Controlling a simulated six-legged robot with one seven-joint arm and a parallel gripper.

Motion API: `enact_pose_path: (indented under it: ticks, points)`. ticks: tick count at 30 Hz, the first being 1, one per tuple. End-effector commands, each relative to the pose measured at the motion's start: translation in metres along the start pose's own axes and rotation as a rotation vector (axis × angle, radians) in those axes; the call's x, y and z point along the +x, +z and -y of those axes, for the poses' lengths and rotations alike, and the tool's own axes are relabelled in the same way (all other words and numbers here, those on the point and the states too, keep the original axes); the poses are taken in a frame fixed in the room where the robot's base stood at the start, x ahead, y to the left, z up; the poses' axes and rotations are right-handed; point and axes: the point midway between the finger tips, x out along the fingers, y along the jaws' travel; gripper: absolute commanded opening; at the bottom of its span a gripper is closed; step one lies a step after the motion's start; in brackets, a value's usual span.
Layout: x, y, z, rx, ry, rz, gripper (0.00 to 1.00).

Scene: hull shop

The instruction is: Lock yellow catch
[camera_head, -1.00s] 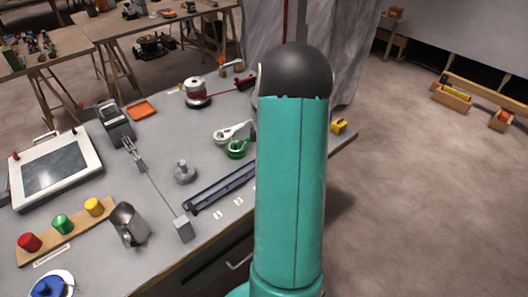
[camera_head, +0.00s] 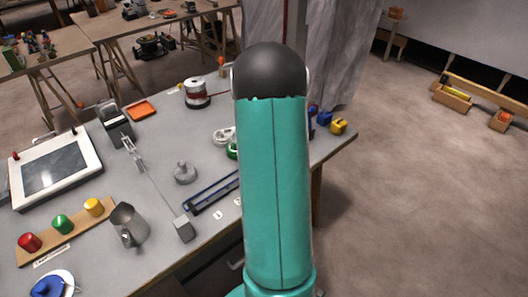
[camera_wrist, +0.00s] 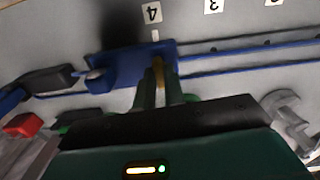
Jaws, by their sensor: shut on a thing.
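Number tags, including a 4 (camera_wrist: 152,13), lie along the rail. A dark block (camera_wrist: 48,80) and a red block (camera_wrist: 20,125) are close by at left in the wrist view. A yellow piece (camera_head: 339,126) and a blue piece (camera_head: 323,117) are near the bench's right edge.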

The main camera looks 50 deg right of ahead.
Motion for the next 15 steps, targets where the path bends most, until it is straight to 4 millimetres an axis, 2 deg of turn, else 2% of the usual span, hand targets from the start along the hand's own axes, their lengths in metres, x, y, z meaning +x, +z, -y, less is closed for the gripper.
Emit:
enact_pose_path:
  ticks: [15]
  points:
    - [-0.0012, -0.0005, -0.0006, 0.079, 0.002, -0.002, 0.0]
